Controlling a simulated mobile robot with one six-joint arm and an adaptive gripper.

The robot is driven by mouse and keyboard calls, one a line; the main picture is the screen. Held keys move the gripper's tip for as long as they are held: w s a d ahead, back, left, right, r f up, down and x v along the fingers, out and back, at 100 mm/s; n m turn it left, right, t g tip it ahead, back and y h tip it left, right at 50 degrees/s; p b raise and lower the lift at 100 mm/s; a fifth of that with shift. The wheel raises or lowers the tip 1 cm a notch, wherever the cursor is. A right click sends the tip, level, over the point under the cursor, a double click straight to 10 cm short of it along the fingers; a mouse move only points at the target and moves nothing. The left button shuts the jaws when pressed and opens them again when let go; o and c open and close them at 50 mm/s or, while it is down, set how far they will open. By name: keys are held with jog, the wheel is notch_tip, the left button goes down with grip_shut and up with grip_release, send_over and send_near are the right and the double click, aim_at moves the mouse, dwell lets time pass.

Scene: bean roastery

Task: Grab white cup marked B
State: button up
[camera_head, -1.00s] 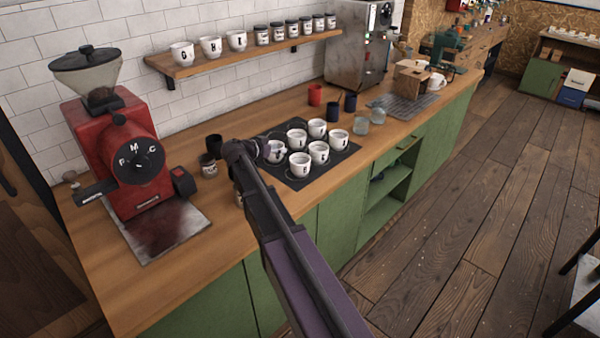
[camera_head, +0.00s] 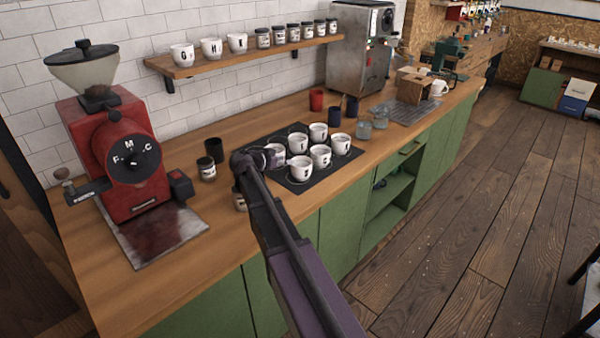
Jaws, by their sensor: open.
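Several white cups with dark letters stand upright on a dark mat (camera_head: 299,184) on the wooden counter. They include a front cup (camera_head: 301,173), a middle cup (camera_head: 320,157), a right cup (camera_head: 340,144), a back cup (camera_head: 318,133) and one in the back row's middle (camera_head: 298,143). The letters are too small to read surely, so I cannot tell which is B. My gripper (camera_head: 265,158) is low at the mat's left edge, right beside the leftmost cup (camera_head: 276,156). It is open; its fingertips are partly hidden, and I cannot tell whether they touch that cup.
A red grinder (camera_head: 125,160) stands left, with a dark cup (camera_head: 214,149) and a jar (camera_head: 207,168) between it and my arm. Red (camera_head: 316,100) and dark cups and glasses (camera_head: 363,128) stand behind the mat. A wall shelf (camera_head: 250,56) holds more lettered cups and jars.

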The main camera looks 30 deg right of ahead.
jog(key=shift+b+x, duration=1)
jog(key=shift+x, duration=1.55)
jog(key=shift+c, duration=0.2)
grip_shut()
